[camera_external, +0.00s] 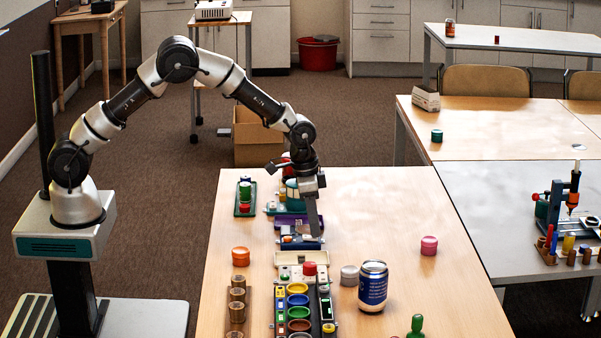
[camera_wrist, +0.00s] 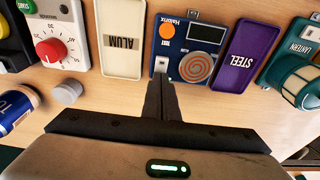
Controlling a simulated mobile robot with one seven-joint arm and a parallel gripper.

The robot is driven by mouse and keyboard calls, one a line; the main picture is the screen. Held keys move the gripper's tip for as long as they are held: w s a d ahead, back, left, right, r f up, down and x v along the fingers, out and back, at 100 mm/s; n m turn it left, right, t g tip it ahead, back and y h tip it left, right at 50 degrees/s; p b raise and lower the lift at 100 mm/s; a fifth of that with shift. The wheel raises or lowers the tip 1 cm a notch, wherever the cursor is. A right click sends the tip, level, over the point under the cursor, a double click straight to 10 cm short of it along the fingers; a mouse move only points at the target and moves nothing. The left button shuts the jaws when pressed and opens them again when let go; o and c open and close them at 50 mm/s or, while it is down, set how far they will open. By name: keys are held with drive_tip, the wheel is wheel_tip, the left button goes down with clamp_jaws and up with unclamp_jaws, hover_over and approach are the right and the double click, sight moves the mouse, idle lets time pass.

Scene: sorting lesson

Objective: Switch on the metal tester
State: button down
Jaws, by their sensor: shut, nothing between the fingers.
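The metal tester is a dark blue box (camera_wrist: 184,50) with an orange-and-grey spiral coil, an orange label and a dark, blank display (camera_wrist: 207,33). A small white switch (camera_wrist: 161,65) sits at its near left corner in the wrist view. My gripper (camera_wrist: 167,80) is shut and empty, its tips at the tester's near edge, right by the switch; I cannot tell if they touch it. A small green spot shows beside the tips. In the external view my gripper (camera_external: 316,235) points down over the tester (camera_external: 288,239), hiding part of it.
A cream ALUM tray (camera_wrist: 108,65) and a purple STEEL tray (camera_wrist: 228,78) flank the tester closely. A lantern (camera_wrist: 299,78) stands beyond the STEEL tray. A red-knobbed timer (camera_wrist: 75,22), a grey cap (camera_wrist: 68,92) and a blue can (camera_external: 372,287) are nearby. Table right is mostly clear.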

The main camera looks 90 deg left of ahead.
drive_tip(key=shift+s+f, duration=0.2)
drive_tip(key=shift+s, duration=0.75)
drive_tip(key=shift+r, duration=0.1)
drive_tip(key=shift+r, duration=0.25)
wheel_tip(320, 180, up, 13)
drive_tip(key=s+p, duration=0.1)
drive_tip(key=p, duration=0.3)
drive_tip(key=shift+s+r, duration=0.2)
drive_tip(key=shift+s, duration=0.2)
